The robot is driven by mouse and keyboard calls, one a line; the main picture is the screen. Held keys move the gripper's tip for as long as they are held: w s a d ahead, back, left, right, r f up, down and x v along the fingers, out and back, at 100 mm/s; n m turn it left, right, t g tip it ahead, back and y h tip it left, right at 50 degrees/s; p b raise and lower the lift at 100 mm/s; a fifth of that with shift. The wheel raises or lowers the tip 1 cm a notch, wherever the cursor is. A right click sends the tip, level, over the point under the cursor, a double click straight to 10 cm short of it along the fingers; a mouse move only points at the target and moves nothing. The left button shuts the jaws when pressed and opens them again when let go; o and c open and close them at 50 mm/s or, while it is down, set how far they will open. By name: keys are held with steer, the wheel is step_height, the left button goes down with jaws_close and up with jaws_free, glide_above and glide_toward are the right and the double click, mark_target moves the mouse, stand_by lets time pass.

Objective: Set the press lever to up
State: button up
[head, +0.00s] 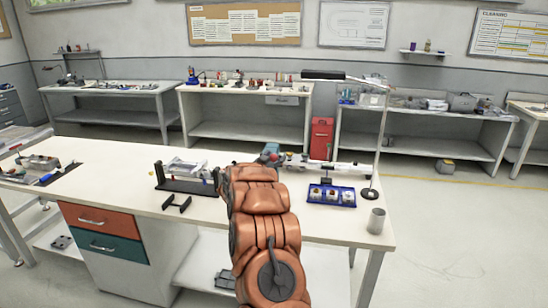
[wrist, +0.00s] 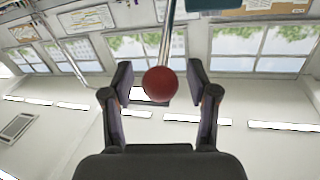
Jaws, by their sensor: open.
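A red ball knob (wrist: 160,84) sits at the end of a thin metal lever rod (wrist: 166,35) in the wrist view. The rod runs from the knob to the top edge of the picture. My gripper (wrist: 160,80) is open, with one finger on each side of the knob and a visible gap on both sides. A teal part (wrist: 226,5) shows at the top edge. In the head view, a small teal piece (head: 271,149) shows just past my orange arm, which hides the gripper and the lever. I cannot tell the lever's setting from these views.
The white workbench (head: 120,180) holds a black fixture (head: 188,186) left of my arm. To the right are a blue tray (head: 331,194), a lamp on a thin pole (head: 378,140) and a grey cup (head: 376,220). The bench's front left is mostly clear.

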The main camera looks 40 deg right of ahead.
jaws_close()
stand_by(0.5)
